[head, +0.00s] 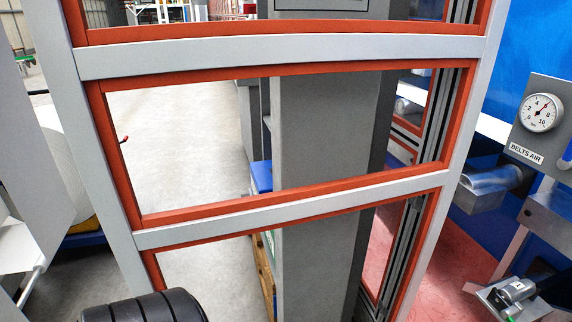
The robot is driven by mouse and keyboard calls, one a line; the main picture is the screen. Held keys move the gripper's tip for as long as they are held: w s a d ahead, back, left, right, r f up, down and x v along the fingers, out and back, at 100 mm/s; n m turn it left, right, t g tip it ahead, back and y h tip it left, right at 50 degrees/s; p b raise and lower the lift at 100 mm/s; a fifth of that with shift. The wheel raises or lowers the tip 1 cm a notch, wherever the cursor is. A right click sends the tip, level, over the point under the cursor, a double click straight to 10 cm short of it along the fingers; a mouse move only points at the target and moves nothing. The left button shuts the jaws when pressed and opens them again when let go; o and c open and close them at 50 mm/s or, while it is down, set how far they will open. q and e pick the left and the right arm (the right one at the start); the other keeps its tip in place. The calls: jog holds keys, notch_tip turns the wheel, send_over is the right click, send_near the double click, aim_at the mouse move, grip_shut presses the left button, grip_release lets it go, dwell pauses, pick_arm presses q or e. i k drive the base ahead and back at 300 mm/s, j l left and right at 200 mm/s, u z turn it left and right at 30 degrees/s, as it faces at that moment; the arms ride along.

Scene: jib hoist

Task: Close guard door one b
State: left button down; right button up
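A tall guard door or guard panel (300,206) fills the middle of the head view. It has light grey bars and stiles with orange-red inner edging around see-through panes. It is close in front of me, and its top and bottom are cut off. No label shows on it, so I cannot tell whether it is door one b. I see no handle on the visible part. Its latch side is unclear, and I cannot tell whether it stands open or closed. Neither of my grippers can be made out in the view.
A grey column (322,150) stands behind the panes. To the right are a pressure gauge (541,113) on a "BELTS AIR" plate, a blue wall (535,40) and a metal fitting (515,293) low down. Pale floor (185,140) shows clear behind the left panes.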

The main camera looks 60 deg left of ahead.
aim_at(80, 64)
jog(key=k+j+z, duration=0.2)
jog(key=k+j, duration=0.2)
jog(key=k+j+z, duration=0.25)
jog(key=k, duration=0.25)
jog(key=k+j+z, duration=0.1)
jog(key=j, duration=0.3)
jog(key=k+j+z, duration=0.15)
jog(key=j, duration=0.3)
jog(key=j+z, duration=0.1)
jog(key=j, duration=0.3)
jog(key=k+j+z, duration=0.1)
jog(key=j, duration=0.25)
jog(key=j+z, duration=0.15)
jog(key=j, duration=0.6)
jog(key=k+j+z, duration=0.1)
jog(key=j, duration=0.7)
